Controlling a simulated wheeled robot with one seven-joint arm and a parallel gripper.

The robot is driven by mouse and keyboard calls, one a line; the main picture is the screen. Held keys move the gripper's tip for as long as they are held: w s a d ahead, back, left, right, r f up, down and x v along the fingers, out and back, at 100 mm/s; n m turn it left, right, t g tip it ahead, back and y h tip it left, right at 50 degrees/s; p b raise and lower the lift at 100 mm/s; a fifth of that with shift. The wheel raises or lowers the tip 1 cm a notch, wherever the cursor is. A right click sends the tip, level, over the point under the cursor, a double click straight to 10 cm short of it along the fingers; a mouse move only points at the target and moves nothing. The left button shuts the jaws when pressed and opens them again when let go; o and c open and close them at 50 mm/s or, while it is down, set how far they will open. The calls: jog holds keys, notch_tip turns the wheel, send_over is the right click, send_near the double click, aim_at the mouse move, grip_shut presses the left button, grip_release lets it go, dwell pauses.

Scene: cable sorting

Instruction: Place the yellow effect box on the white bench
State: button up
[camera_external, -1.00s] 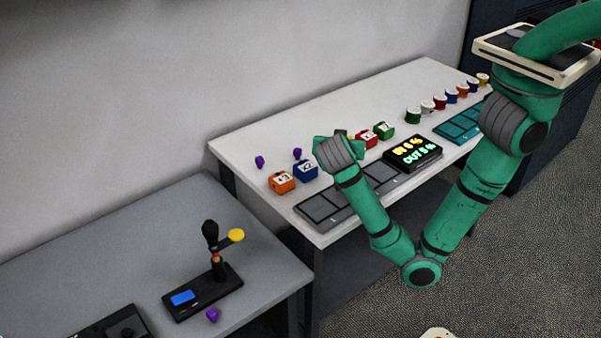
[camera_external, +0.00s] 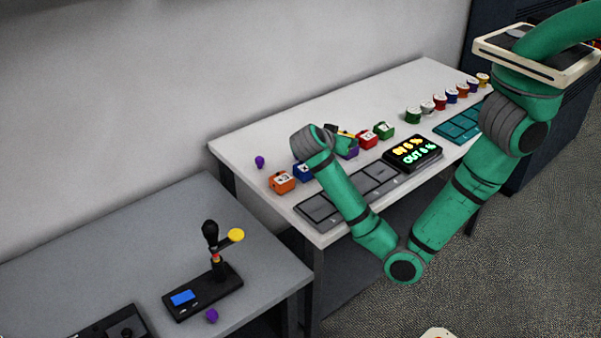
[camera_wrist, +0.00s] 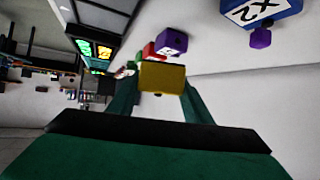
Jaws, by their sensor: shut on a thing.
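The yellow effect box (camera_wrist: 162,76) is held between the two green fingers of my gripper (camera_wrist: 160,98) in the wrist view. In the external view only a small bit of the yellow box (camera_external: 346,134) shows beside my gripper (camera_external: 340,138), above the white bench (camera_external: 400,88). My gripper is shut on the box, near the row of coloured boxes. I cannot tell whether the box touches the bench top.
A purple box (camera_external: 349,152), red box (camera_external: 368,140) and green box (camera_external: 385,130) stand right of my gripper. Blue (camera_external: 304,171) and orange (camera_external: 282,182) boxes stand left. A lit display (camera_external: 412,153) and grey trays (camera_external: 318,208) line the front. Bare bench lies behind.

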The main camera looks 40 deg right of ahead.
jog(key=w+f, duration=0.1)
jog(key=f, duration=0.1)
jog(key=w+f, duration=0.4)
jog(key=shift+w+a+f, duration=0.1)
jog(key=shift+w+a, duration=0.1)
jog(key=shift+a, duration=0.05)
jog(key=shift+f, duration=1.55)
jog(key=o, duration=1.2)
jog(key=shift+f, duration=0.1)
jog(key=shift+c, duration=0.2)
jog(key=shift+a, duration=0.1)
jog(key=v, duration=1.2)
